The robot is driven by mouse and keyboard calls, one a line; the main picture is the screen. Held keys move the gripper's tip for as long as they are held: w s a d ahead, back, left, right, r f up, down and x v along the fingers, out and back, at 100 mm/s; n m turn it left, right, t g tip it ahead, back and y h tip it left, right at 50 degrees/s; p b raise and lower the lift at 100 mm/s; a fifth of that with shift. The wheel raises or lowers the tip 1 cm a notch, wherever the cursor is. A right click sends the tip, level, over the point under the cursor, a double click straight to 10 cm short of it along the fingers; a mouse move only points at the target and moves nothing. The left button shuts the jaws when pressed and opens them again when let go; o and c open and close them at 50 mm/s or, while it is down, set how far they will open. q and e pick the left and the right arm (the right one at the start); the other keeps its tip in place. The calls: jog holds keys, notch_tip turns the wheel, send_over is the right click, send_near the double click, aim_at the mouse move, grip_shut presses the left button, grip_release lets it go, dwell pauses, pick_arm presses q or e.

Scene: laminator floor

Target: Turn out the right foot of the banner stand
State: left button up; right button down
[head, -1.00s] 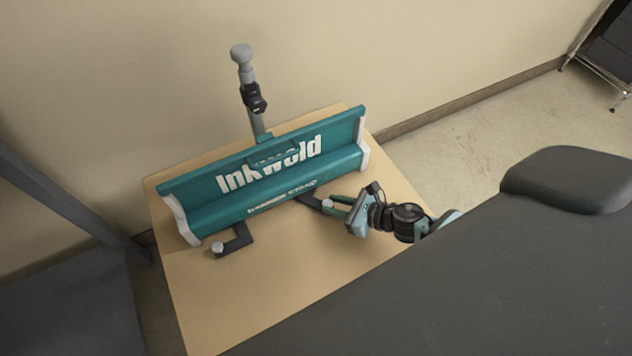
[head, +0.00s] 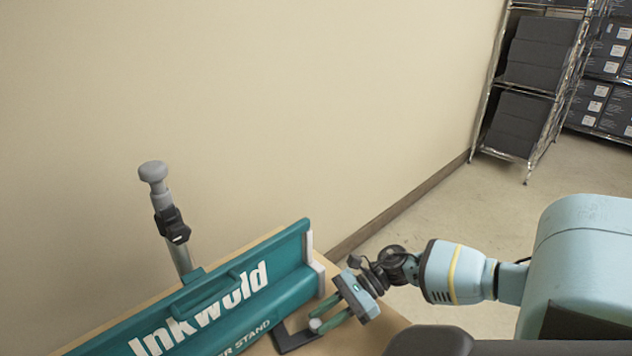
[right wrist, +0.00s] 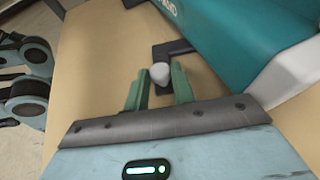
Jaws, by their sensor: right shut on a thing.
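The teal banner stand (head: 290,262), lettered "Inkwold", lies along the table, its left part cut off by the head view's bottom edge. Its right foot (head: 296,341) is a dark bent bar at the front of the base, with a pale grey knob at its end. The bar also shows in the right wrist view (right wrist: 174,48), coming out from the base and bending toward my gripper. My right gripper (head: 318,318) is shut on the foot's knob end, one finger on each side (right wrist: 159,84). The left foot and my left gripper are out of view.
A grey pole (head: 166,210) with a black clamp rises behind the stand, near the wall. The tan tabletop (right wrist: 92,70) is bare around the foot. Wire shelving (head: 530,85) with dark boxes stands far off at the right, beyond open floor.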

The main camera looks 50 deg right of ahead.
jog(key=shift+d+b, duration=0.25)
jog(key=shift+b, duration=0.1)
jog(key=shift+w, duration=0.1)
jog(key=c, duration=1.2)
grip_release()
jog(key=shift+p+v, duration=0.6)
jog(key=shift+v, duration=3.35)
jog(key=shift+w+d, duration=0.1)
jog(key=shift+w, duration=0.05)
